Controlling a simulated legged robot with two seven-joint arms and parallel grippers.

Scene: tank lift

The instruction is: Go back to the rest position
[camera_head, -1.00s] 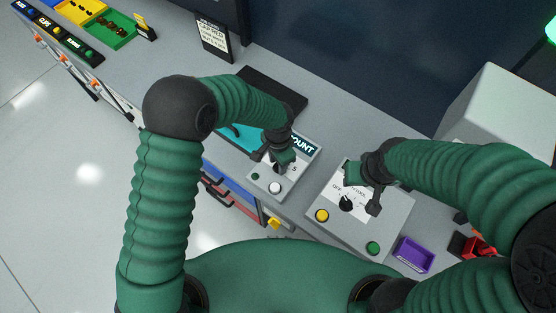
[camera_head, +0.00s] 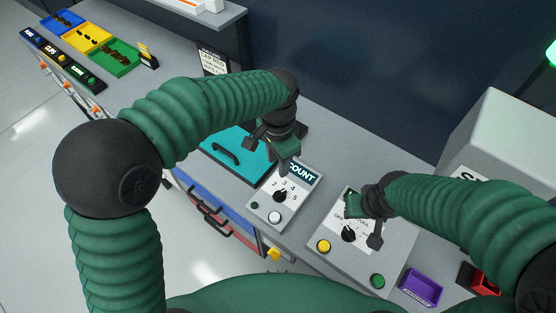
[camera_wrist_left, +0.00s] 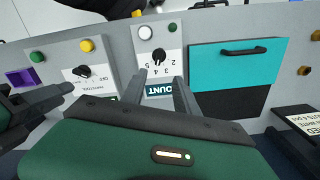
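My left gripper (camera_head: 284,168) hangs just above the COUNT panel (camera_head: 299,204) in the head view. The left wrist view shows its two fingers (camera_wrist_left: 159,84) apart, with nothing between them. The panel's black dial (camera_head: 281,196) and white button (camera_head: 274,217) are clear of the fingers. My right gripper (camera_head: 358,213) is over the second control panel (camera_head: 400,232), close to its black dial (camera_head: 348,235). Its fingertips are not clear enough to tell if they are open.
A teal panel with a black handle (camera_head: 240,160) lies left of the COUNT panel. A yellow button (camera_head: 323,246), a green button (camera_head: 377,281) and a purple bin (camera_head: 421,288) are by my right arm. Colored trays (camera_head: 109,57) stand at the far left.

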